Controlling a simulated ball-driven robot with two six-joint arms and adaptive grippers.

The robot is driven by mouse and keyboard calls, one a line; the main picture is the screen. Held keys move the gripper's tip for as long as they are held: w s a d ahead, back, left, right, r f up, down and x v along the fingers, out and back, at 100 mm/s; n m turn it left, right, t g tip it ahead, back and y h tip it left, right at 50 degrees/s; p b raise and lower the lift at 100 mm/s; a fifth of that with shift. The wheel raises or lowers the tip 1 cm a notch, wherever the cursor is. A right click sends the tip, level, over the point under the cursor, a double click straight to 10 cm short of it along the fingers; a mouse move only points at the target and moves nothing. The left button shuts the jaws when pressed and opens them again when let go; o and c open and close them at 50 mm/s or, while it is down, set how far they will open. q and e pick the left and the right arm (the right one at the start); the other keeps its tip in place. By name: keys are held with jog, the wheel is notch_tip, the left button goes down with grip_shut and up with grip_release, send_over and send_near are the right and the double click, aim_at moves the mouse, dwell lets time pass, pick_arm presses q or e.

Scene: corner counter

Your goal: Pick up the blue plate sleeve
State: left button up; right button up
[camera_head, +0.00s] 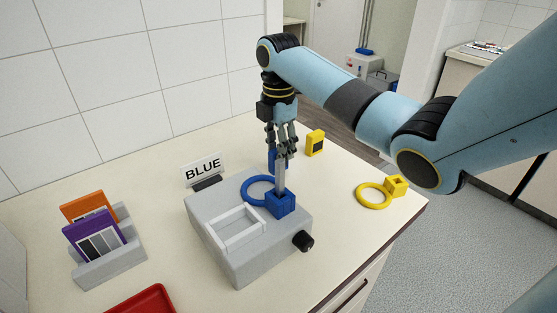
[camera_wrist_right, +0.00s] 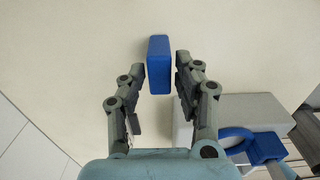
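The blue plate sleeve, a small blue block, stands on the counter behind the grey device. In the head view (camera_head: 272,159) it is partly hidden by my right gripper and a grey upright post. In the right wrist view the blue block (camera_wrist_right: 159,65) lies between the fingertips, with a narrow gap showing on each side. My right gripper (camera_head: 281,150) points down over it, open and empty; it also shows in the wrist view (camera_wrist_right: 160,73). My left gripper is out of view.
A grey device (camera_head: 265,251) carries a blue ring with a square socket (camera_head: 281,204) around the upright post (camera_head: 281,178). A BLUE sign (camera_head: 203,168), a yellow block (camera_head: 316,142), a yellow ring (camera_head: 373,205), a card rack (camera_head: 112,262) and a red tray (camera_head: 143,303) stand around.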

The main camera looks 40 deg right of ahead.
grip_shut()
